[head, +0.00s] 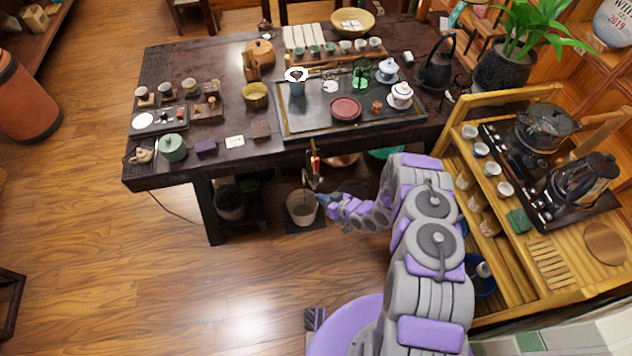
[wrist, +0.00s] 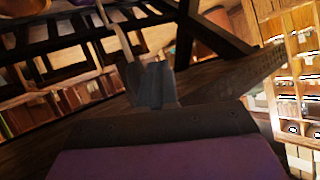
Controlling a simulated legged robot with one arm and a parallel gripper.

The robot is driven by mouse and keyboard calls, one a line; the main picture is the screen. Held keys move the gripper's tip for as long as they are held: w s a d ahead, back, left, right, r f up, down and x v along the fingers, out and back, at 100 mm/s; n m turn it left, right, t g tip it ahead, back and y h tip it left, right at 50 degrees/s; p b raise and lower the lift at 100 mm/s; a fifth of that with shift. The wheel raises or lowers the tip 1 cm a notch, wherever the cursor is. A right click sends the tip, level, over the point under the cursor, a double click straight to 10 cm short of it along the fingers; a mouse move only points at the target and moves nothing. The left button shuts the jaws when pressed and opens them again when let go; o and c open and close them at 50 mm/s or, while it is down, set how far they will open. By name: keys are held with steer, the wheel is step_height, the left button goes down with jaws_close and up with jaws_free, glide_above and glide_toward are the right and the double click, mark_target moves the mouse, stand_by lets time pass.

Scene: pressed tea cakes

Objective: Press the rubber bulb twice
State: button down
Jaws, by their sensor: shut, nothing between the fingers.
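My gripper (head: 320,199) is low in front of the dark tea table, just right of a pale bucket on the floor. In the wrist view my gripper (wrist: 158,85) shows its fingers together with nothing between them. I cannot pick out the rubber bulb for certain in either view. A small red and pale item (head: 315,163) hangs at the table's front edge, just above my gripper; its kind is too small to tell. In the wrist view a thin pale rod (wrist: 121,36) hangs down just beyond the fingertips, and I cannot tell whether they touch.
The dark table (head: 290,150) carries a tea tray (head: 295,122), cups and a green jar (head: 173,147). The bucket (head: 302,207) stands under its front edge. A wooden shelf cart (head: 500,225) with kettles is close at right.

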steer(key=shift+s+d, duration=0.25)
steer(key=shift+s, duration=0.6)
